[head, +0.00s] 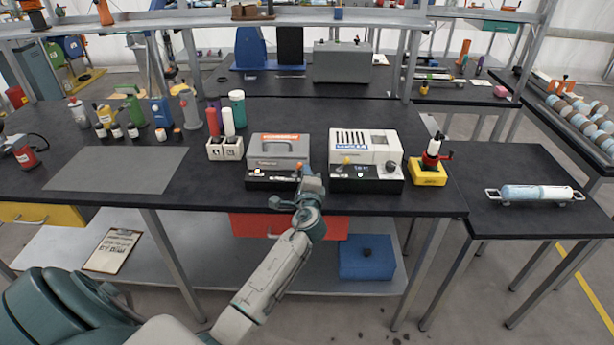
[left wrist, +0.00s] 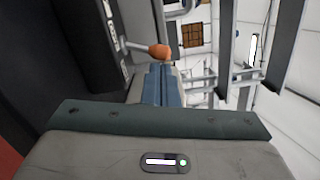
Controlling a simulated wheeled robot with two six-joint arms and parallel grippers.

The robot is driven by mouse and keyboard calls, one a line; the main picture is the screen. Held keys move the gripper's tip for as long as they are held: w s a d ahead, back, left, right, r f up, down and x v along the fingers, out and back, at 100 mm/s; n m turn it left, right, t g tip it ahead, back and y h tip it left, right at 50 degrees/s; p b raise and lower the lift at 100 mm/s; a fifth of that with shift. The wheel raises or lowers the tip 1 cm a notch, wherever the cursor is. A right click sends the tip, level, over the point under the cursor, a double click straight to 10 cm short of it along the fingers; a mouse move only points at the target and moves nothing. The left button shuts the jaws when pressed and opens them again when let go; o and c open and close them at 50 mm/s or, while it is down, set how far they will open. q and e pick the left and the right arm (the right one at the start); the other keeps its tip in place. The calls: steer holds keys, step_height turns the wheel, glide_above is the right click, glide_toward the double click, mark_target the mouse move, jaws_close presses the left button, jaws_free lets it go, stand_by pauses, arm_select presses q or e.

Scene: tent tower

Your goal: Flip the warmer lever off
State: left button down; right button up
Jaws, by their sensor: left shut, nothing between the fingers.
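My left gripper (head: 309,180) is at the bench's front edge, by the right end of a grey box-shaped device (head: 278,146) with an orange label and a black base. Its blue fingers (left wrist: 163,86) are shut with nothing between them. In the left wrist view a lever with a metal rod and an orange knob (left wrist: 160,51) is just beyond the fingertips. I cannot tell whether they touch. A white device (head: 365,147) with a slotted top and blue label stands to the right. The frames do not clearly show which device is the warmer. My right gripper is not in view.
A yellow block with a red-handled tool (head: 428,172) stands right of the white device. A white holder (head: 225,149) with bottles stands to the left. A grey mat (head: 117,170) lies farther left. A red drawer (head: 335,228) is below the bench top.

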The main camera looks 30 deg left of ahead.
arm_select(q)
steer(key=shift+s+a+r+n+b, duration=0.15)
steer(key=shift+n+b, duration=0.2)
steer(key=shift+n, duration=0.2)
steer(key=shift+s+a+r+n+b, duration=0.15)
steer(key=shift+n+b, duration=0.15)
steer(key=shift+n, duration=0.25)
steer(key=n, duration=0.1)
steer(key=a+n+b, duration=0.1)
steer(key=shift+s+r+n, duration=0.2)
steer(key=shift+n, duration=0.2)
steer(key=shift+s+a+r+n+g+b, duration=0.15)
steer(key=shift+n+b, duration=0.2)
steer(key=shift+n, duration=0.2)
steer(key=shift+s+a+r+n+g+b, duration=0.15)
steer(key=shift+n+b, duration=0.2)
steer(key=shift+n, duration=0.2)
steer(key=shift+a+n, duration=0.15)
steer(key=shift+n, duration=0.15)
